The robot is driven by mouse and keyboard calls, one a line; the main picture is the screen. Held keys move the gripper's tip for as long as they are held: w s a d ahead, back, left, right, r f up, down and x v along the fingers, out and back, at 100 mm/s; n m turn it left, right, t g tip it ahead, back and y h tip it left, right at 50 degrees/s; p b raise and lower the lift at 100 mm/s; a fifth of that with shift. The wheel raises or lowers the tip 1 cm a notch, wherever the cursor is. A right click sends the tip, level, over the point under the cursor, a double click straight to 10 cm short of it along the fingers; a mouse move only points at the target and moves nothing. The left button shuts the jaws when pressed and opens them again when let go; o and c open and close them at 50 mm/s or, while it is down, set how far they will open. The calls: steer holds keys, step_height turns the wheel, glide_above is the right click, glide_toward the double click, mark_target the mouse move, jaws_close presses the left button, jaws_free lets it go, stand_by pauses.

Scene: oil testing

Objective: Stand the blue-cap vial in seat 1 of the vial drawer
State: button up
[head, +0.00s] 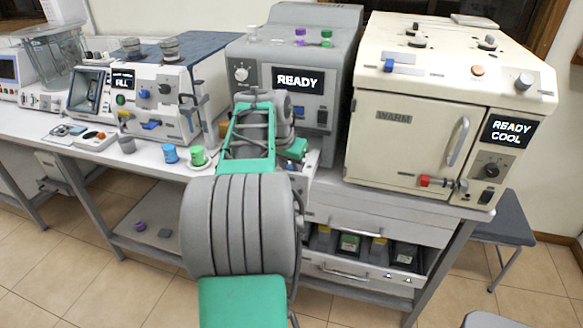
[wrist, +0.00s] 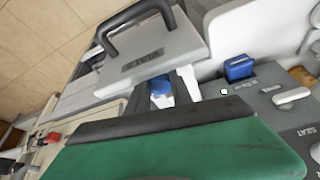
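The wrist view shows a blue cap with a pale body below it, which I take as the blue-cap vial (wrist: 160,86). It fills the gap between the grey fingers of my gripper (wrist: 165,92), which looks shut on it. A grey panel with a black handle (wrist: 150,55) lies just beyond the fingers; it looks like a drawer front, but its label is too blurred to read. In the head view my gripper is mostly hidden behind my arm, in front of the grey READY machine (head: 290,50). The seats are not clearly visible.
A blue block (wrist: 238,67) and a surface marked SEAT (wrist: 300,132) are close by at right in the wrist view. The cream WARM machine (head: 420,120) stands right. Blue (head: 170,153) and green (head: 198,156) cups stand near the bench edge. An open lower drawer (head: 345,268) holds several dark items.

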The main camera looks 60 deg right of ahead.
steer(key=o, duration=0.5)
steer(key=shift+r+p, duration=0.3)
steer(key=v, duration=1.1)
steer(key=shift+a+r, duration=0.3)
steer(key=w+a+f+n+t+y, duration=0.1)
steer(key=w+a+f+n, duration=0.3)
steer(key=a, duration=0.6)
steer(key=w+a+f+n+t, duration=0.1)
steer(key=w+a+n, duration=0.35)
steer(key=a, duration=0.45)
steer(key=w+a+f+n+t+y, duration=0.1)
steer(key=w+a+f+n, duration=0.3)
steer(key=a, duration=0.6)
steer(key=s+a+f+n, duration=0.1)
steer(key=a+f+n, duration=0.1)
steer(key=a, duration=0.3)
steer(key=s+a+f+n+y, duration=0.1)
steer(key=a+f+n, duration=0.1)
steer(key=a, duration=0.3)
steer(key=s+a+f+n+y, duration=0.1)
steer(key=a+f+n, duration=0.1)
steer(key=a, duration=0.3)
steer(key=shift+a+f+t, duration=0.15)
steer(key=shift+a+t, duration=0.1)
steer(key=shift+t, duration=0.05)
